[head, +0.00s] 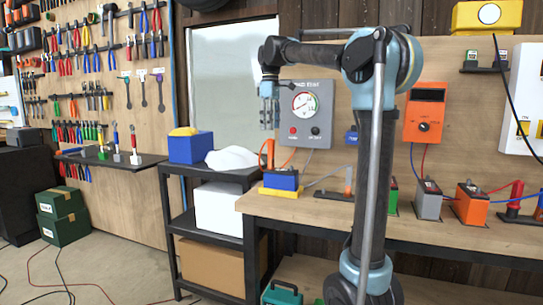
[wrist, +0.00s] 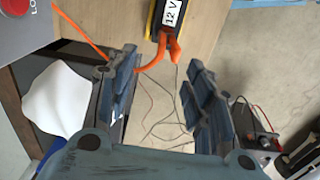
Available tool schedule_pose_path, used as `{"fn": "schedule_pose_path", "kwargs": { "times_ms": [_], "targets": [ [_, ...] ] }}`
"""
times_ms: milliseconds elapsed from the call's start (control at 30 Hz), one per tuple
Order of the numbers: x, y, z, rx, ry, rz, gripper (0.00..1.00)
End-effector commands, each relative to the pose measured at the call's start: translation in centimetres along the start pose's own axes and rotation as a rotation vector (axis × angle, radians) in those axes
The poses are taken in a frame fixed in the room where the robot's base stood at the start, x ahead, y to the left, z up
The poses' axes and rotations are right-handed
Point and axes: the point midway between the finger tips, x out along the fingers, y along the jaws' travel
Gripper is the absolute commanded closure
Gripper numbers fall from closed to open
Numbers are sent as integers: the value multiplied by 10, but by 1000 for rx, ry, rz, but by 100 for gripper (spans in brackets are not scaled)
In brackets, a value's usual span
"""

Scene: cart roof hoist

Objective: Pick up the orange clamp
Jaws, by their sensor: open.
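The orange clamp (wrist: 173,48) shows in the wrist view at the top middle, beside a black and yellow block with a "12 V" label (wrist: 172,14). My gripper (head: 269,122) hangs above that battery, fingers down. In the wrist view my gripper (wrist: 163,92) is open and empty, with the clamp beyond the fingertips.
A grey gauge box (head: 306,112) is on the wall just right of my gripper. A black cart (head: 172,228) with a blue box (head: 190,147) and a white cloth (head: 232,158) stands left of the bench (head: 420,222). Several batteries and clamps line the bench to the right.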

Motion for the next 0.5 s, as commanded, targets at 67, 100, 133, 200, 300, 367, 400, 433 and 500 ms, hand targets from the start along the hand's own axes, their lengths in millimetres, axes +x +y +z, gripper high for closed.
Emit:
{"fn": "schedule_pose_path", "kwargs": {
  "times_ms": [67,100,133,200,300,367,400,433,500],
  "targets": [
    [14,0,0,0,0,0,52],
    [21,-1,0,0,0,0,52],
    [26,-1,0,-1,0,0,52],
    [38,-1,-1,-1,0,0,52],
    [53,-1,-1,-1,0,0,52],
    [60,-1,-1,0,0,0,52],
    [64,-1,-1,0,0,0,52],
    [66,-1,-1,0,0,0,52],
    [70,-1,0,0,0,0,52]
  ]
}}
